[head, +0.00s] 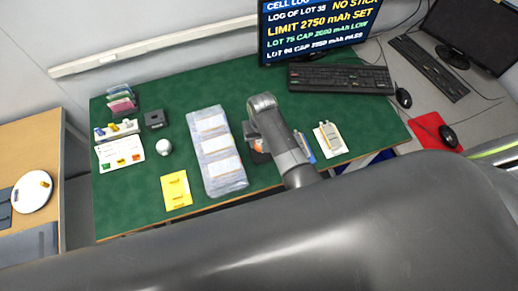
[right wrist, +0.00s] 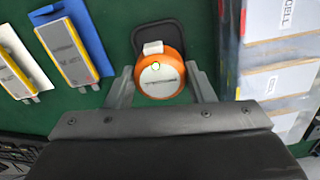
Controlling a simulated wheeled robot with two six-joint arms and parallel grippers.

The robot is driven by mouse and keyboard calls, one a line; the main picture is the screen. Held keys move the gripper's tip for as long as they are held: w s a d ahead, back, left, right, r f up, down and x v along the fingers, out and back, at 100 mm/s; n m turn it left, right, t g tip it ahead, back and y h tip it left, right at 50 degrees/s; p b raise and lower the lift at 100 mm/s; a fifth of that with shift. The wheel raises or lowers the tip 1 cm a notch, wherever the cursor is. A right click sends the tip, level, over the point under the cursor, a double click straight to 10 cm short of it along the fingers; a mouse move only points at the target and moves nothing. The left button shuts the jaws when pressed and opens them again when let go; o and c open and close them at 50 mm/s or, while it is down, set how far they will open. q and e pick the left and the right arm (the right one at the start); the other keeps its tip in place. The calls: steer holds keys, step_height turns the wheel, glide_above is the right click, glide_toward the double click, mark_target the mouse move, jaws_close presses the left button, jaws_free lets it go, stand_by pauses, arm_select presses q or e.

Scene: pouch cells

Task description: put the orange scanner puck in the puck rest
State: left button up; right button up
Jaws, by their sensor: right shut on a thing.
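The orange scanner puck (right wrist: 160,75) is round, with a pale face, a small green ring and a white tab. In the right wrist view it sits between the two fingers of my right gripper (right wrist: 160,79), which is shut on it. A dark, rounded pad (right wrist: 186,37) lies just beyond and partly behind the puck; whether they touch, and whether this is the puck rest, I cannot tell. In the head view my right arm hides most of the puck, and only a bit of orange shows (head: 258,147). My left gripper is not in view.
A long clear tray of cells (head: 231,187) lies left of my right arm. Silver cells (head: 329,138) lie to its right. A small dark box (head: 155,119), a white ball (head: 164,147) and a yellow sheet (head: 176,190) are farther left. Green mat (head: 290,106) is bare behind the arm.

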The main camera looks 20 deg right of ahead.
step_height(320, 180, down, 2)
steer(key=shift+f, duration=0.1)
steer(key=shift+f+b, duration=0.15)
steer(key=shift+b, duration=0.15)
step_height(320, 180, down, 3)
steer(key=shift+r+b, duration=0.15)
steer(key=shift+b, duration=1)
steer(key=shift+f+b, duration=0.45)
steer(key=shift+b, duration=0.05)
steer(key=shift+r, duration=0.1)
